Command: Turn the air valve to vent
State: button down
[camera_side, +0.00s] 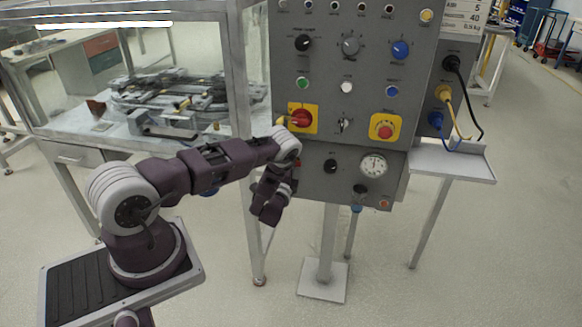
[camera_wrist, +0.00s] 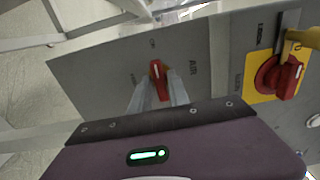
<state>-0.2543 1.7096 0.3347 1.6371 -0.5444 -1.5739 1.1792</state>
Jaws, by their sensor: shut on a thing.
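The air valve is a small red handle (camera_wrist: 157,72) with a white mark, on the grey panel face beside the label AIR in the wrist view. It stands nearly upright there, its marked end toward a short, unclear label above; another faint label is to its left. My gripper (camera_wrist: 160,94) is shut on the handle, one finger on each side. In the side view my gripper (camera_side: 287,176) is at the panel's lower left, and a bit of the red handle (camera_side: 297,163) shows above it. The hand hides most of the handle there.
A red rotary switch on a yellow plate (camera_side: 302,117) sits just above my wrist. A red button on yellow (camera_side: 385,129), a black knob (camera_side: 330,166) and a gauge (camera_side: 373,165) are to the right. A glass-walled cabinet (camera_side: 130,70) stands left; the floor below is open.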

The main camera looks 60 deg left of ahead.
jog(key=shift+n, duration=8.9)
jog(key=c, duration=1.4)
grip_release()
jog(key=shift+c, duration=0.2)
